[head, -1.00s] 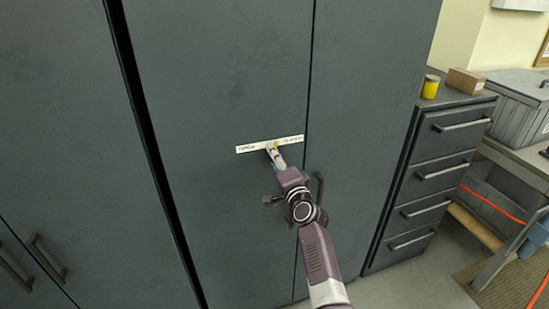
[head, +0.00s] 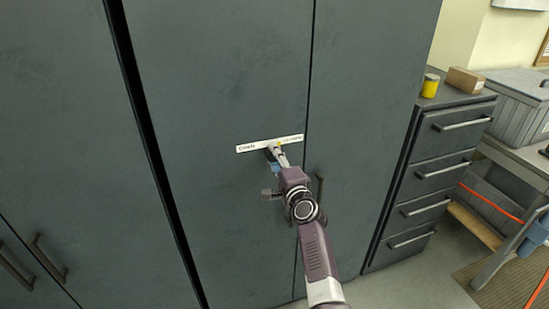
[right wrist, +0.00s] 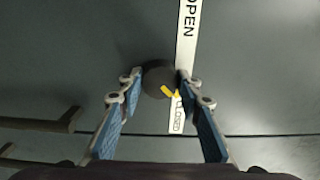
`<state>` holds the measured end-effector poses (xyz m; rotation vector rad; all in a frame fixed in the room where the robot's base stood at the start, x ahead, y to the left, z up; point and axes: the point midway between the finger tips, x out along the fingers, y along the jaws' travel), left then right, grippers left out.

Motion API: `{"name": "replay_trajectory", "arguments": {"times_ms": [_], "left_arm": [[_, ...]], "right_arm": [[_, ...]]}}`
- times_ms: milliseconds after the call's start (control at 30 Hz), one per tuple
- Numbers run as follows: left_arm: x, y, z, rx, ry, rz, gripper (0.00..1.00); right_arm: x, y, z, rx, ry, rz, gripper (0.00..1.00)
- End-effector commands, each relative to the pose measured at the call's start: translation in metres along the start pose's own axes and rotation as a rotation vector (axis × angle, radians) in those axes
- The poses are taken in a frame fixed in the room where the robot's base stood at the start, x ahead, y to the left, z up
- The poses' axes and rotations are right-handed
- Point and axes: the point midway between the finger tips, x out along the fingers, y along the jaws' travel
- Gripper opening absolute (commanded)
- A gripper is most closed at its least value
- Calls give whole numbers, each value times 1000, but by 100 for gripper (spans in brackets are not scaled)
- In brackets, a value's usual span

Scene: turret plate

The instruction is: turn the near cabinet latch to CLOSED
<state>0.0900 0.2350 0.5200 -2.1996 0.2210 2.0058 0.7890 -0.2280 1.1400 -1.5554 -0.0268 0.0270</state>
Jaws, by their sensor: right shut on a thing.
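The latch is a dark round knob (right wrist: 157,78) with a yellow mark on the grey cabinet door. In the right wrist view the mark slants to the lower right, towards the small lower word on the white label strip (right wrist: 187,40), which seems to read CLOSED. OPEN stands at the strip's upper end. My right gripper (right wrist: 158,82) is shut on the knob, one fingertip on each side. In the head view the right gripper (head: 276,150) is at the label strip (head: 252,146) and largely hides the knob. My left gripper is not in view.
A dark door handle (head: 319,188) stands just right of my right gripper, beyond the door seam. A grey drawer unit (head: 440,150) with a yellow can (head: 430,86) and a brown box (head: 466,80) on it is at the right. The door face to the left is clear.

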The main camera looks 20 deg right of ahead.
Motion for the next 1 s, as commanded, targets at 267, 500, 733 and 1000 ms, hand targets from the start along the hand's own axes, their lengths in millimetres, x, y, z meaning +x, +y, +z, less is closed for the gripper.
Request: {"name": "replay_trajectory", "arguments": {"times_ms": [267,500,733,1000], "left_arm": [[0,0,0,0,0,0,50],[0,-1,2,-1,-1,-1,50],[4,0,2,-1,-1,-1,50],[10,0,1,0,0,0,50]], "right_arm": [[0,0,0,2,0,0,50],[0,0,0,-5,0,0,50],[0,1,0,-207,0,-1,50],[0,1,0,-731,0,0,50]]}}
